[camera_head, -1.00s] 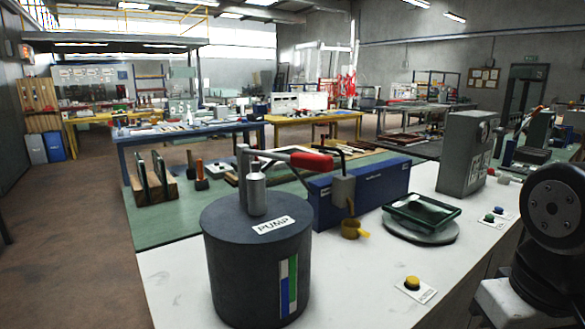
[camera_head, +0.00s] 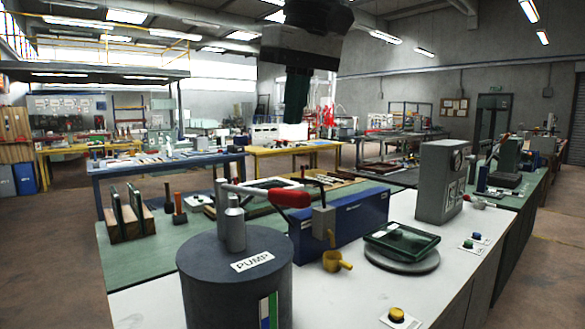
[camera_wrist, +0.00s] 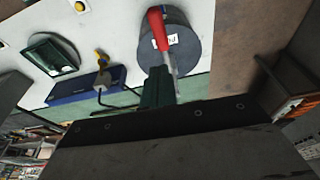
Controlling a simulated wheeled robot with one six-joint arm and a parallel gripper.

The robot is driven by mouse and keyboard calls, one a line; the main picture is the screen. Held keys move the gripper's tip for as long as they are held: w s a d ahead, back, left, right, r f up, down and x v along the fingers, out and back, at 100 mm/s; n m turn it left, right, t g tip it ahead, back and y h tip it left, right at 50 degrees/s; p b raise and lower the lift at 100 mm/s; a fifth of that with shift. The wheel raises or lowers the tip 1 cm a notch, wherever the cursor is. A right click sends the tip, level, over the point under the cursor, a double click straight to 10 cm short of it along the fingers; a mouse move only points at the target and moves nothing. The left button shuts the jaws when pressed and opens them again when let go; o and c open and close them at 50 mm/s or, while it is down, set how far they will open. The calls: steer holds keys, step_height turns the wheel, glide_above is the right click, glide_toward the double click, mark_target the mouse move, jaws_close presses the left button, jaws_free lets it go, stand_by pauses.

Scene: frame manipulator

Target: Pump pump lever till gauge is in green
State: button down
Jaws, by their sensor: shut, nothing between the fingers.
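The dark grey pump (camera_head: 235,275) stands at the front of the white bench top, marked PUMP. Its lever runs from the metal post to a red handle (camera_head: 290,199) at the right. The strip gauge (camera_head: 268,312) on the pump's side is cut off by the lower picture edge. Blue and green show on it, but its level cannot be read. My gripper (camera_head: 297,98) hangs above and behind the lever, pointing down, shut and empty. The wrist view shows its dark green fingers (camera_wrist: 157,88) near the pump (camera_wrist: 188,45) and red handle (camera_wrist: 157,28); contact is not evident.
A blue box (camera_head: 340,222) stands behind the pump, with a yellow cup-like part (camera_head: 336,262) before it. A green tray (camera_head: 402,241) sits on a round base to the right. A yellow button (camera_head: 396,314) is at the front. A grey instrument (camera_head: 438,180) stands further right.

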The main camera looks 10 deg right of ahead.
mark_target(289, 190)
steer(key=v, duration=0.4)
steer(key=shift+s+r, duration=0.1)
steer(key=shift+s, duration=0.15)
steer(key=x, duration=0.9)
steer(key=s+d+x, duration=0.1)
steer(key=x, duration=0.3)
steer(key=shift+a+f, duration=0.1)
steer(key=shift+f, duration=0.45)
